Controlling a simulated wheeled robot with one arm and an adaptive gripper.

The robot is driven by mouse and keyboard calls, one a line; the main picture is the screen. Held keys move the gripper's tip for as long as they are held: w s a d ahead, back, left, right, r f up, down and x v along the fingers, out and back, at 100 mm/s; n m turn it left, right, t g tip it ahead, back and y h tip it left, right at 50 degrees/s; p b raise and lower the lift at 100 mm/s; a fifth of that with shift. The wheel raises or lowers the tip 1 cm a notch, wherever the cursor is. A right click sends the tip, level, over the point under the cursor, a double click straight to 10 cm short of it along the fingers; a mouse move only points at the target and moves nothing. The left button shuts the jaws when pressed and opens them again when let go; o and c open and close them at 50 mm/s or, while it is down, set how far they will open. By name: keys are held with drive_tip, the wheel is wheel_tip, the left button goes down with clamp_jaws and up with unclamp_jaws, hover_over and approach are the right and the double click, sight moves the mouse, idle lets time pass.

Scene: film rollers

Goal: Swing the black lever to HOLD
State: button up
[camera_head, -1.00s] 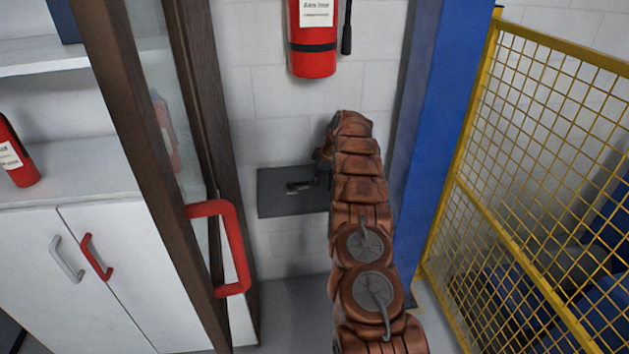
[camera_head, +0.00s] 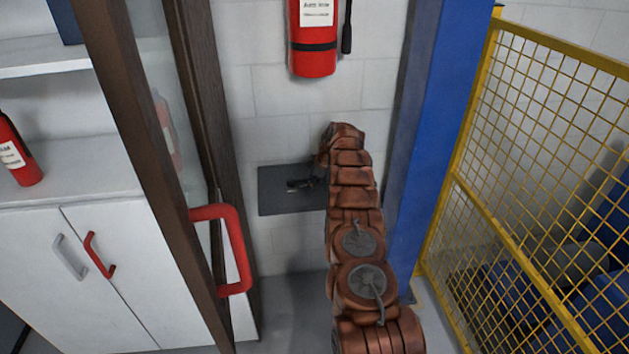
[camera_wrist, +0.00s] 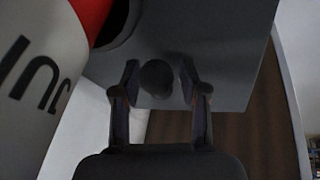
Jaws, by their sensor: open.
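A dark grey panel (camera_head: 271,200) is mounted on the wall in the head view; it also fills the upper middle of the wrist view (camera_wrist: 225,60). My gripper (camera_wrist: 160,80) is open, its two dark fingers pointing at the panel. A dark round knob (camera_wrist: 157,79), apparently the end of the black lever, shows between the fingertips; I cannot tell whether they touch it. At left in the wrist view is a white and red surface (camera_wrist: 35,75) with large dark letters, partly cut off. In the head view my gripper (camera_head: 298,184) is small and dark against the panel, and the lever cannot be made out.
A fire extinguisher (camera_head: 312,40) hangs above the panel. A brown-framed door with a red handle (camera_head: 236,250) stands close on the left, before a white cabinet (camera_head: 110,265). A blue post (camera_head: 432,140) and yellow mesh fence (camera_head: 520,160) bound the right side.

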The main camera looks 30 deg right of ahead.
clamp_jaws()
idle(0.3)
